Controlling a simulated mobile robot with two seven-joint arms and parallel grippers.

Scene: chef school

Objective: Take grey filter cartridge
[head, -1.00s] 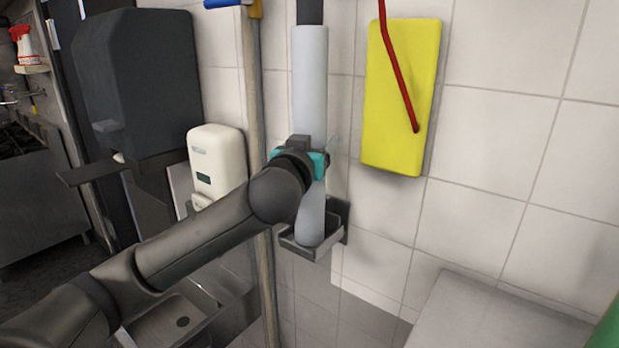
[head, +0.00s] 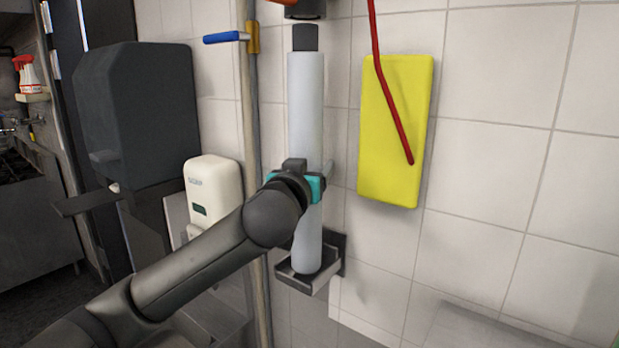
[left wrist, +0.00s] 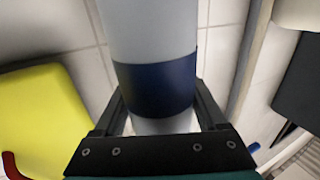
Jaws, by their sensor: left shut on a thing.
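The grey filter cartridge (head: 305,100) is a long, light grey upright cylinder with a dark top end, close to the tiled wall. Its lower end is at a small metal bracket (head: 325,279) on the wall; I cannot tell if it rests on it. My left gripper (head: 309,187) is shut on the cartridge below its middle. In the left wrist view the cartridge (left wrist: 150,30) stands between the two fingers (left wrist: 155,118), with a dark blue band around it. My right gripper is not in view.
A dark fitting (head: 306,9) is just above the cartridge's top. A yellow board (head: 390,150) with a red rod (head: 391,90) is right of it. A wooden pole (head: 247,110), a white soap dispenser (head: 214,187) and a dark dispenser (head: 140,115) are on the left.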

